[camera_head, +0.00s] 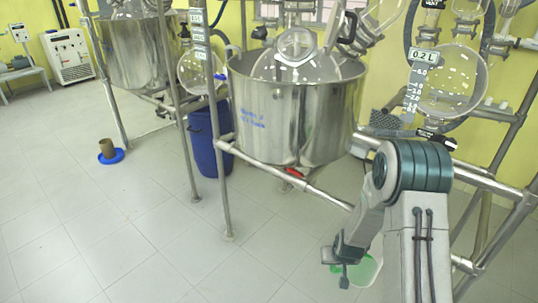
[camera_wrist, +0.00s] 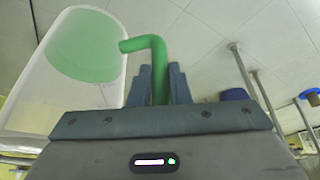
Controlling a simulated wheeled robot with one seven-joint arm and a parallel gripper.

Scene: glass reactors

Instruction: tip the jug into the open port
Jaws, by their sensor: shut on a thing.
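The jug (camera_head: 367,271) is translucent white with green inside and a green handle (camera_wrist: 158,62). In the wrist view its clear body (camera_wrist: 100,85) fills the upper left. My gripper (camera_head: 343,262) is shut on the handle, which rises between its two fingers (camera_wrist: 160,85). In the head view the jug hangs low at the lower right, partly hidden by my gripper, well below the reactor's top. The steel reactor vessel (camera_head: 285,115) has a glass dome lid (camera_head: 297,62) with several fittings. I cannot tell which fitting is the open port.
Steel frame rails (camera_head: 300,182) run in front of the reactor and to the right, near my arm. A blue barrel (camera_head: 207,145) stands behind a post. A blue dish with a brown cylinder (camera_head: 108,150) sits on the floor at left. Front-left floor is clear.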

